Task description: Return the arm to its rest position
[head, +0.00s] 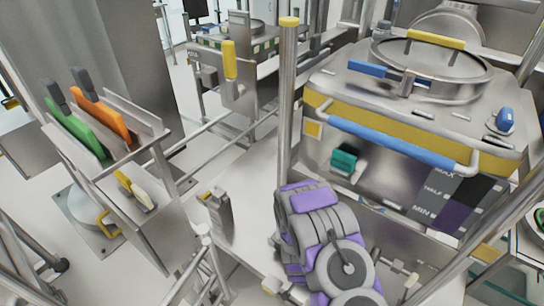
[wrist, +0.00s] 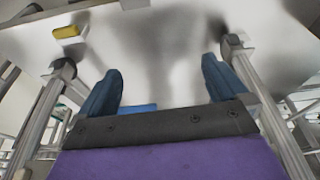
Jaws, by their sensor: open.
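In the wrist view my gripper (wrist: 160,88) shows two dark blue fingers, spread wide with a clear gap and nothing held between them. My grey and purple arm (head: 320,240) is at the lower middle of the head view, bent in front of the steel machine (head: 400,120). The fingers cannot be made out in the head view. Beyond the fingers in the wrist view is a blurred steel surface (wrist: 165,45), with a yellow piece (wrist: 68,31) at upper left and a blue piece (wrist: 137,108) low between the fingers.
The machine has a long blue handle (head: 395,142) and a round lid (head: 435,70). A steel post (head: 288,110) stands left of it. A rack at left holds a green board (head: 75,130) and an orange board (head: 103,117). Steel rails cross the lower left.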

